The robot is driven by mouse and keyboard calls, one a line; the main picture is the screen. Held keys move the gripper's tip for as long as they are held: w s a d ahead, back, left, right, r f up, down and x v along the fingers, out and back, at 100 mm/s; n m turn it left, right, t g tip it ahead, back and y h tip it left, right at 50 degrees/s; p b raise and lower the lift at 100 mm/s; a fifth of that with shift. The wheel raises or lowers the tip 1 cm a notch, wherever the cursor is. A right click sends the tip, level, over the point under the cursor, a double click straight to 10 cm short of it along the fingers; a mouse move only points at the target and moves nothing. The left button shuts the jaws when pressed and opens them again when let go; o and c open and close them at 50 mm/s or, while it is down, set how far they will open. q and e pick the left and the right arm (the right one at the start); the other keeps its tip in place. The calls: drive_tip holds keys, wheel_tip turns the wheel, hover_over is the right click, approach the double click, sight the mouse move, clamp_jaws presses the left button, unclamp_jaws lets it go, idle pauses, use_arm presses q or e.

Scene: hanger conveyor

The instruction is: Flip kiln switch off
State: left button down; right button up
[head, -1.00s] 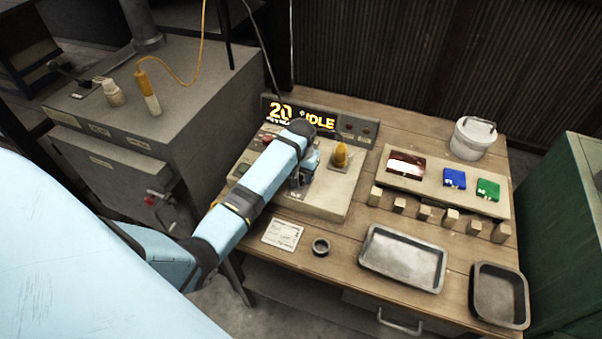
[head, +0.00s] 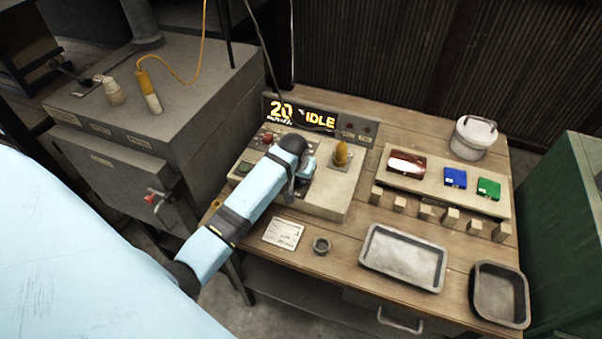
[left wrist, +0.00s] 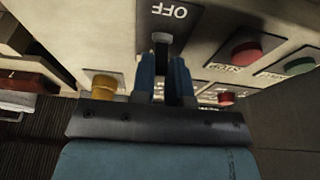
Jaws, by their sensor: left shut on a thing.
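The kiln control panel (head: 340,188) sits on the wooden table, with a lit display (head: 302,114) reading 20 and IDLE. My left arm reaches over the panel and hides the switch in the head view. In the left wrist view my left gripper (left wrist: 164,62) is shut on the grey switch lever (left wrist: 162,38), whose tip shows between the blue fingertips. The OFF label (left wrist: 170,11) appears upside down just beyond the lever. The lever's base and exact tilt are hidden by the fingers. My right gripper is out of view.
A yellow knob (left wrist: 104,84), a red button (left wrist: 246,52) and a green button (left wrist: 301,66) lie around the gripper. The grey kiln (head: 150,120) stands left of the table. Metal trays (head: 402,258), wooden blocks and a lidded bucket (head: 473,139) are to the right.

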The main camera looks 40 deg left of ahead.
use_arm(q)
drive_tip(key=t, duration=0.1)
drive_tip(key=s+t, duration=0.1)
drive_tip(key=t+y, duration=0.1)
drive_tip(key=t, duration=0.1)
drive_tip(key=shift+s+d+f, duration=0.2)
drive_tip(key=shift+s+f, duration=0.05)
drive_tip(key=shift+s, duration=0.15)
drive_tip(key=shift+s+d+f+t+b, duration=0.1)
drive_tip(key=shift+s+t+b, duration=0.15)
drive_tip(key=shift+t+b, duration=0.35)
drive_tip(key=shift+s+t+y, duration=0.15)
drive_tip(key=shift+t+y, duration=0.15)
drive_tip(key=shift+t, duration=0.4)
drive_tip(key=c, duration=1.1)
unclamp_jaws()
drive_tip(key=shift+s, duration=0.1)
drive_tip(key=b+v, duration=0.2)
drive_tip(key=v, duration=1.1)
drive_tip(key=shift+s+d, duration=0.1)
drive_tip(key=shift+s, duration=0.2)
